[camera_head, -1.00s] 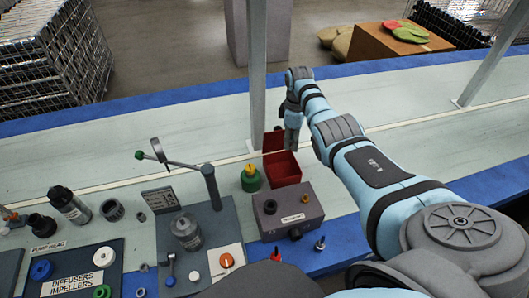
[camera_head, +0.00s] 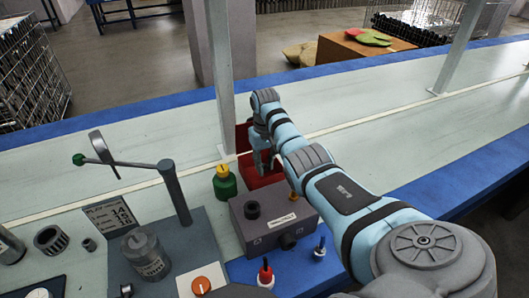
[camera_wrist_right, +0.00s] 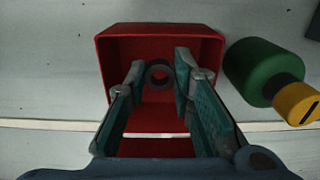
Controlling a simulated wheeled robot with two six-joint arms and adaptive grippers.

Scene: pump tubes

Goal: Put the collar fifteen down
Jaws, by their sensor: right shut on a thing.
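A dark grey ring, the collar (camera_wrist_right: 159,74), sits between the fingertips of my right gripper (camera_wrist_right: 160,70) in the right wrist view. The gripper is shut on it. A red open bin (camera_wrist_right: 155,35) lies behind the ring and fingers in that view. In the head view the right gripper (camera_head: 263,162) points down at the red bin (camera_head: 260,182). The collar is too hidden to make out there. I cannot tell whether the collar touches the bin floor. My left gripper is not in view.
A green bottle with a yellow cap (camera_head: 224,183) stands just left of the bin. A grey box with a dark knob (camera_head: 272,222) is in front of it. A metal post (camera_head: 222,110) rises behind. A lever stand (camera_head: 175,195) is further left. The bench to the right is clear.

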